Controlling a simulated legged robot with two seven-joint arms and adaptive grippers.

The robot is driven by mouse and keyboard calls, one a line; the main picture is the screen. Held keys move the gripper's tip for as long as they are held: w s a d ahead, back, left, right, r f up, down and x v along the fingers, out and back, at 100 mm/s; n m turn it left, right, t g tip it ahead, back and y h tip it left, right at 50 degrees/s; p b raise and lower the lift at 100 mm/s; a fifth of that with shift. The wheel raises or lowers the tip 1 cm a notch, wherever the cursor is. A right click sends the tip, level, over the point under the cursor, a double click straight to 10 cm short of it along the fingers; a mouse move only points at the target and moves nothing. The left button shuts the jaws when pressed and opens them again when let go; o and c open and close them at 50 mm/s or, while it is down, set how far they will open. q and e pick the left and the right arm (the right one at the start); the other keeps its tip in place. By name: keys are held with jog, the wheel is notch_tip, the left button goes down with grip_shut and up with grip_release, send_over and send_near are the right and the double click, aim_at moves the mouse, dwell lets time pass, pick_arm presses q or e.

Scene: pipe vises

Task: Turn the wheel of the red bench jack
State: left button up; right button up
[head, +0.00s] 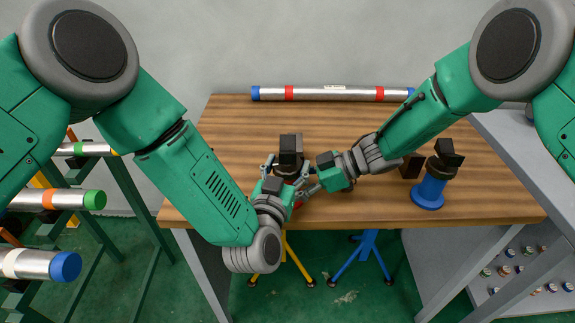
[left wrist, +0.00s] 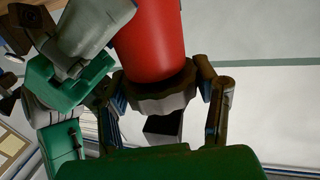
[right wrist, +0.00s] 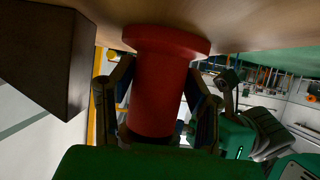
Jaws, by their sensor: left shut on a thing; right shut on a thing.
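The red bench jack (head: 291,145) stands near the front middle of the table, its dark block top showing in the head view and its lower part mostly hidden by my grippers. In the left wrist view, its red body (left wrist: 150,40) meets a dark grey wheel (left wrist: 160,102). My left gripper (left wrist: 162,90) is shut on this wheel, one finger on each side. In the right wrist view, my right gripper (right wrist: 158,90) is shut around the red body (right wrist: 160,75), close to its flared base on the tabletop.
A blue jack (head: 429,190) with dark blocks stands at the table's right. A steel pipe (head: 335,93) with blue ends and red bands lies along the back of the wooden table (head: 230,130). A rack with pipes (head: 55,198) is at left, a grey bench (head: 500,150) at right.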

pick_arm(q)
jog(key=shift+w+r+y, duration=0.1)
jog(key=shift+r+y, duration=0.05)
jog(key=shift+y, duration=0.35)
jog(key=o, duration=1.2)
jog(key=shift+s, duration=0.5)
jog(key=v, duration=1.1)
jog(key=shift+f, duration=0.2)
